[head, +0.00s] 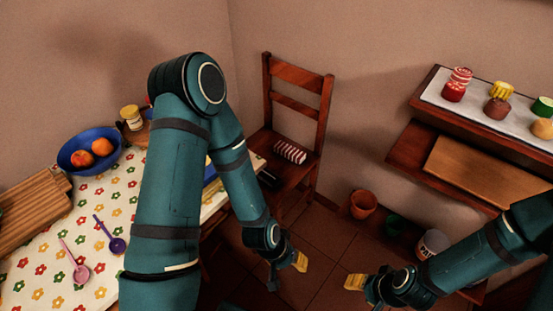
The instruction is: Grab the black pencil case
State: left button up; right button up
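A dark, nearly black object (268,180) lies on the seat of the wooden chair (313,162), close to my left forearm; it may be the black pencil case, but it is small and too dark to be sure. A red and white striped pouch (290,152) lies on the same seat, behind it. My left gripper (288,267) hangs over the floor in front of the chair, apart from both objects. My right gripper (357,282) is at the lower right, also over the floor. Each shows a yellow fingertip pad; their finger gaps are not clear.
A table with a flowered cloth (40,275) stands at left, with a blue bowl of fruit (68,158), spoons and a cutting board (30,210). A wooden shelf unit (405,150) with cakes is at right. Pots, including an orange one (363,204), stand below.

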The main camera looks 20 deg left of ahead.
aim_at(267, 175)
jog(key=i+j+z, duration=0.4)
jog(key=i+j, duration=0.5)
jog(key=i, duration=0.05)
